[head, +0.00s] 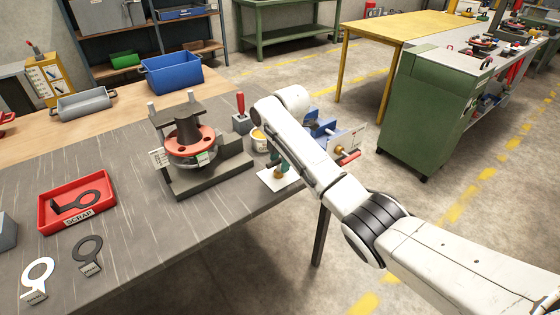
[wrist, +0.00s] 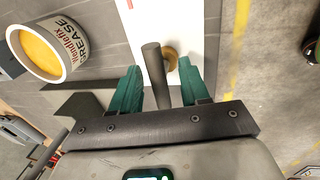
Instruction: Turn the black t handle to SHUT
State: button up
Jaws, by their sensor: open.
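The black T handle (wrist: 153,72) shows in the wrist view as a dark round bar, nearly upright in the picture. It stands out in front of a white plate (wrist: 150,15) with a brass fitting (wrist: 172,58) beside it. My gripper (wrist: 158,68) is open, with one teal finger on each side of the bar and a gap visible on both sides. In the head view my gripper (head: 280,167) is at the bench's right edge, over a white plate (head: 268,182); my arm hides most of the handle there. I cannot read a SHUT mark.
A yellow grease tin (wrist: 42,50) stands close left of my gripper. A spool fixture with an orange flange (head: 190,142) is on the bench, left of my arm. A blue unit with a red handle (head: 348,158) is just right. A red scrap tray (head: 75,203) lies far left.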

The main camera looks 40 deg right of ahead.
jog(key=shift+w+f, duration=0.1)
jog(key=shift+f, duration=0.35)
grip_shut()
